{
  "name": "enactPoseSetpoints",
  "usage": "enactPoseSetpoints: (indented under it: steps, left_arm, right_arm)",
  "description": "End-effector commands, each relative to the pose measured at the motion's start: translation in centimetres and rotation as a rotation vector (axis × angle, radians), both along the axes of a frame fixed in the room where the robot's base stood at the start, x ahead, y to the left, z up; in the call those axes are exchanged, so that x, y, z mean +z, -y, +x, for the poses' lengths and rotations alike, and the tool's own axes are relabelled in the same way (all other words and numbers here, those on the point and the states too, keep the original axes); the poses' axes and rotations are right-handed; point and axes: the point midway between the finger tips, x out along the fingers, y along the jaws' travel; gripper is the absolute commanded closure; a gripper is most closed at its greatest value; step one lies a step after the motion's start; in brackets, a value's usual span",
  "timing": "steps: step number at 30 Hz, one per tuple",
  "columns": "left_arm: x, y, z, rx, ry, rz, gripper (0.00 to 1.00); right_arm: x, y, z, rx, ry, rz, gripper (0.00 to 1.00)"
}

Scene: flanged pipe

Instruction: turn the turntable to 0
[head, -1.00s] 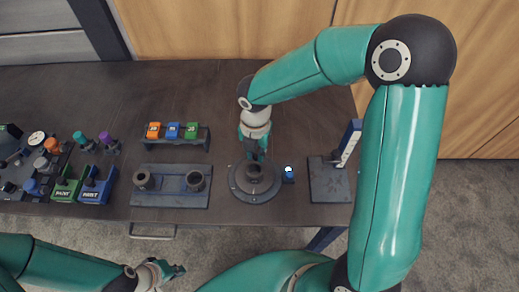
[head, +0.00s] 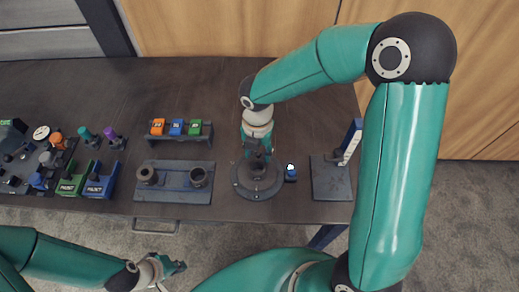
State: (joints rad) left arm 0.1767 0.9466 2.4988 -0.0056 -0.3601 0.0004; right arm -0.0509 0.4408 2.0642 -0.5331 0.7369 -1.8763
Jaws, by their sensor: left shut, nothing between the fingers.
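The turntable (head: 243,185) is a dark round disc near the table's front edge, with a short upright pipe (head: 257,172) at its centre. A small blue indicator with a white round face (head: 291,170) stands just right of the disc. My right gripper (head: 257,156) reaches down from behind, at the top of the pipe. Whether its fingers touch the pipe, and how far apart they are, I cannot tell. My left gripper (head: 178,268) is shut and empty, low in front of the table and away from the turntable.
A plate with two round sockets (head: 172,194) lies left of the turntable. Behind it stands a rack (head: 180,138) with orange, blue and green blocks. A plate with a tilted blue-white post (head: 331,183) is at right. Green and blue bins (head: 98,187) and several fittings crowd the left.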

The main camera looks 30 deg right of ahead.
Motion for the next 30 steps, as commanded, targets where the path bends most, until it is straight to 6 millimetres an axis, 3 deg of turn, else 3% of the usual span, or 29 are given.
enactPoseSetpoints:
  steps: [11,24,30]
  left_arm:
    - [0.1,0.0,0.0,0.0,0.0,0.0,1.0]
    - [0.1,0.0,0.0,0.0,0.0,0.0,1.0]
    - [0.1,0.0,0.0,0.0,0.0,0.0,1.0]
  right_arm:
    - [1.2,0.1,0.3,-0.003,0.01,0.0,0.57]
    - [9.2,0.1,0.2,-0.001,0.009,0.001,0.57]
    - [11.4,0.1,0.1,0.0,0.004,0.001,0.57]
